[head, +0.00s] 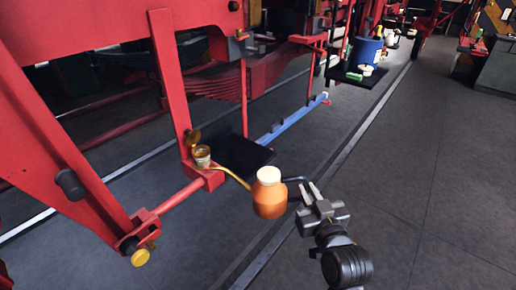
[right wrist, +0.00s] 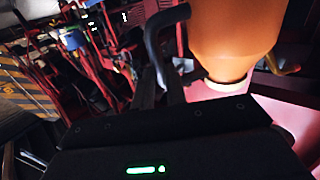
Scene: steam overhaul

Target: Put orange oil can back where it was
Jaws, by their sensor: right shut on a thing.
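The orange oil can (head: 269,197) has a cream cap and a dark handle (head: 293,179) on its right side. It is roughly upright in front of the red frame, held in the air as far as I can tell. Its thin brass spout (head: 232,175) reaches left toward a small cup with an open brass lid (head: 202,155). I cannot tell if the tip touches the cup. My right gripper (head: 308,193) is shut on the can's handle. In the right wrist view the can (right wrist: 235,35) fills the upper right, beside the handle (right wrist: 163,20). My left gripper is not in view.
A black shelf (head: 243,152) lies behind the spout. Farther back, another dark shelf (head: 349,82) holds a blue container (head: 364,52) and small items. Red beams (head: 65,150) stand at the left. The grey floor (head: 430,190) at the right is clear.

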